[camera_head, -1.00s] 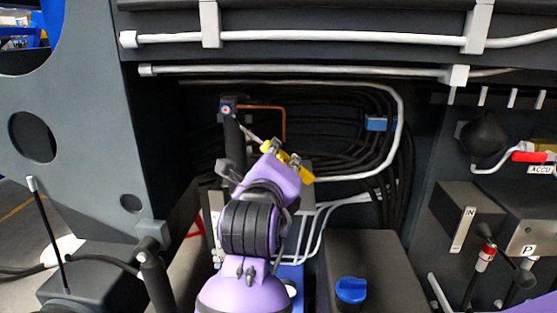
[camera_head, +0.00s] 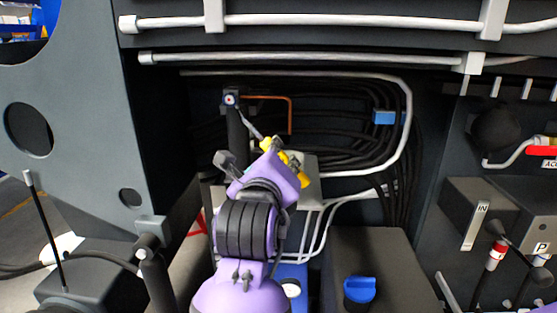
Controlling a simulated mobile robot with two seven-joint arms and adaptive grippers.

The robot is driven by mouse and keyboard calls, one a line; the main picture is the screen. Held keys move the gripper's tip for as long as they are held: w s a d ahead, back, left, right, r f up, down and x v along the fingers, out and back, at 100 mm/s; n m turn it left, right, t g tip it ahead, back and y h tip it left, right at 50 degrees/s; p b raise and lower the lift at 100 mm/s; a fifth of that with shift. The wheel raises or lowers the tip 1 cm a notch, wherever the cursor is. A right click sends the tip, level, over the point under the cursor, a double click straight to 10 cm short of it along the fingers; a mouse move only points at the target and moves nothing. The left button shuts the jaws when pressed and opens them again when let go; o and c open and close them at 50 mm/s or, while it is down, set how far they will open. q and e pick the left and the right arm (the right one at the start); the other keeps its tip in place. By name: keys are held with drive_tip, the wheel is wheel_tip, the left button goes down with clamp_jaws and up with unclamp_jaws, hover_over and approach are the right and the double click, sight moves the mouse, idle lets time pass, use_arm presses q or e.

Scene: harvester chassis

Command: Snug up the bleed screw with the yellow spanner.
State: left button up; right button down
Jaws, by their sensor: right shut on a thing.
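The yellow spanner (camera_head: 296,181) shows in the head view as yellow pieces around my right gripper's fingers. Its thin grey end (camera_head: 251,127) points up and left. My right gripper (camera_head: 281,155), on a purple arm, is shut on the spanner; its wrist hides much of the grip. The spanner's end is close to a small dark fitting with a red-and-white round face (camera_head: 231,99) on top of a dark upright post. I cannot tell whether they touch. I cannot make out the bleed screw for certain. My left gripper is not in view.
A copper-coloured pipe (camera_head: 290,116) and black hoses run behind the spanner. A white pipe (camera_head: 406,120) bends down on their right. A box with a blue cap (camera_head: 359,289) stands at the lower right. Grey plate (camera_head: 85,130) closes the left side.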

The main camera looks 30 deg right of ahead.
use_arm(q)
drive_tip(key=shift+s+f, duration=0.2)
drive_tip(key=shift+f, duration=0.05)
use_arm(e)
drive_tip(key=shift+a+f+m, duration=0.2)
drive_tip(key=shift+a+m, duration=0.1)
drive_tip(key=shift+a, duration=0.05)
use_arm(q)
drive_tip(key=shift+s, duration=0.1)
use_arm(e)
drive_tip(key=shift+w, duration=0.1)
